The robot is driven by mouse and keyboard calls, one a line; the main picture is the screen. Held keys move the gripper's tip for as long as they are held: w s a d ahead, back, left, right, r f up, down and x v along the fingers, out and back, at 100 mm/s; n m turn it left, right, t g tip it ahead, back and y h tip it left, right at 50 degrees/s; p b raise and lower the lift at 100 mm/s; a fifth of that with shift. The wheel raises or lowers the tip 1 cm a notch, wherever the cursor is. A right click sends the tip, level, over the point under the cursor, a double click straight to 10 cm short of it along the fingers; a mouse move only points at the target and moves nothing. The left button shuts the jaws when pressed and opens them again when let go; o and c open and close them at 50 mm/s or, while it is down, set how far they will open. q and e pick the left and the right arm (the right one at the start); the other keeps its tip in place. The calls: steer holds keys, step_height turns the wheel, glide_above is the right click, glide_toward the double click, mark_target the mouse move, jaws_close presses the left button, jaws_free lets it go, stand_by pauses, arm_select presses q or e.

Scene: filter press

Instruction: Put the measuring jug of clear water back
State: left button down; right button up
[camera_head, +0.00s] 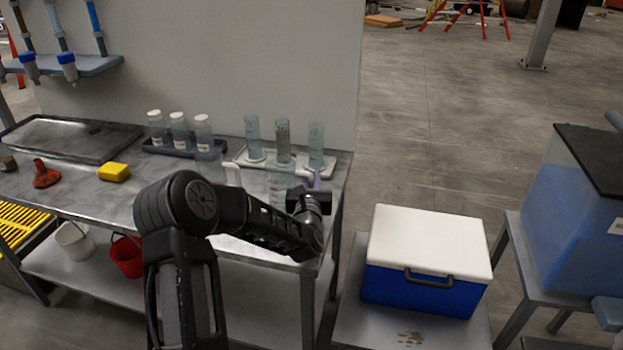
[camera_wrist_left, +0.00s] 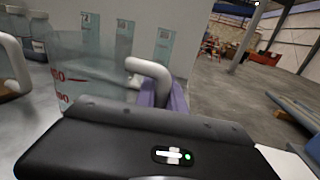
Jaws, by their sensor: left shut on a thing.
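A clear measuring jug (camera_head: 279,186) with red markings is at the right end of the steel bench. It also shows in the left wrist view (camera_wrist_left: 85,75), with its white handle (camera_wrist_left: 150,68) towards my gripper. My left gripper (camera_head: 317,180) is shut on that handle, its purple fingers (camera_wrist_left: 163,95) around the lower part. The jug looks upright; I cannot tell whether its base touches the bench. A second clear jug (camera_head: 212,168) with a white handle (camera_head: 233,173) stands to its left. My right gripper is not in view.
A yellow sponge (camera_head: 114,172) lies farther left. A blue cooler (camera_head: 422,288) stands right of the bench.

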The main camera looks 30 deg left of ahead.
arm_select(q)
steer(key=shift+f, duration=0.3)
steer(key=shift+f+b, duration=0.2)
steer(key=shift+b, duration=0.1)
steer(key=c, duration=1.4)
jaws_free()
steer(key=shift+c, duration=0.2)
steer(key=shift+r, duration=0.15)
steer(key=shift+r+p, duration=0.2)
steer(key=shift+p, duration=0.25)
steer(key=b+v, duration=0.2)
steer(key=v, duration=1)
steer(key=shift+f, duration=0.2)
